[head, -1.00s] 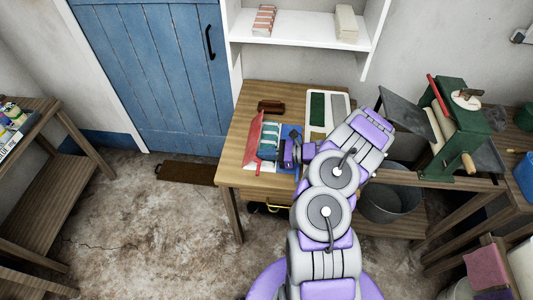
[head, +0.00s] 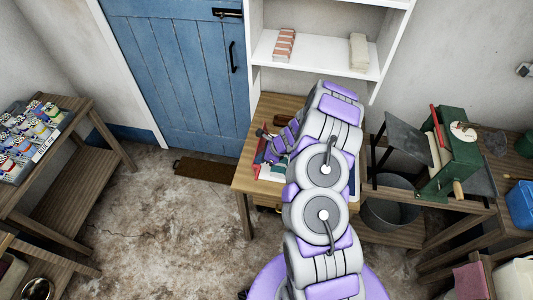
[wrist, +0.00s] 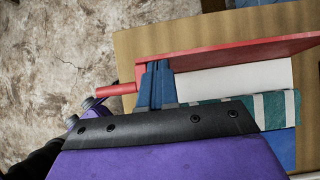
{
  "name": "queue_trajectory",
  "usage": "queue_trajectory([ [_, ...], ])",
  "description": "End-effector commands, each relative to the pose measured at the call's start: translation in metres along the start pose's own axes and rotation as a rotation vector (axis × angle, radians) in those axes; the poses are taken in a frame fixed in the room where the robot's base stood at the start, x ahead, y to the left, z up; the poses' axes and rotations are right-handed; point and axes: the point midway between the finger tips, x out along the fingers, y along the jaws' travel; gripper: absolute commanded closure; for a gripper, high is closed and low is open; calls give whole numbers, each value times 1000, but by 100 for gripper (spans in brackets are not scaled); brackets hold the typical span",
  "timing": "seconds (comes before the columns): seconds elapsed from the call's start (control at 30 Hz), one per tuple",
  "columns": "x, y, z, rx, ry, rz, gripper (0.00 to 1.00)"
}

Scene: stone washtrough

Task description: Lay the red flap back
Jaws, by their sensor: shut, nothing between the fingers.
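The red flap (wrist: 240,55) shows in the wrist view as a long narrow red band, seen nearly edge-on. A short red tab (wrist: 116,89) sticks out at its left end. My gripper (wrist: 155,84) is shut and empty, its blue fingertips right at the flap's left part, between the band and the tab. I cannot tell whether they touch it. Beside the flap lie a white surface (wrist: 235,80) and a teal-and-white striped piece (wrist: 275,108), with blue (wrist: 280,148) beyond. In the head view my arm hides most of this.
The wooden table (head: 243,178) stands before a blue door (head: 180,80) and white shelves (head: 305,62). A green mangle (head: 455,150) and a metal tub (head: 388,205) stand right. A side table (head: 75,115) with bottles is left. The floor between is open.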

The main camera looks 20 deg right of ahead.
Motion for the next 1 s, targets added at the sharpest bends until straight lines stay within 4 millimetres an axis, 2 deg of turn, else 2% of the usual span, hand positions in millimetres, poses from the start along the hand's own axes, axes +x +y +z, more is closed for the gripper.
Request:
queue_trajectory([
  [0.1,0,0,9,-4,66,2,100],
  [0.47,11,0,18,-5,201,0,100],
  [0.83,22,0,30,1,197,0,100],
  [1.0,36,0,39,-3,198,1,100],
])
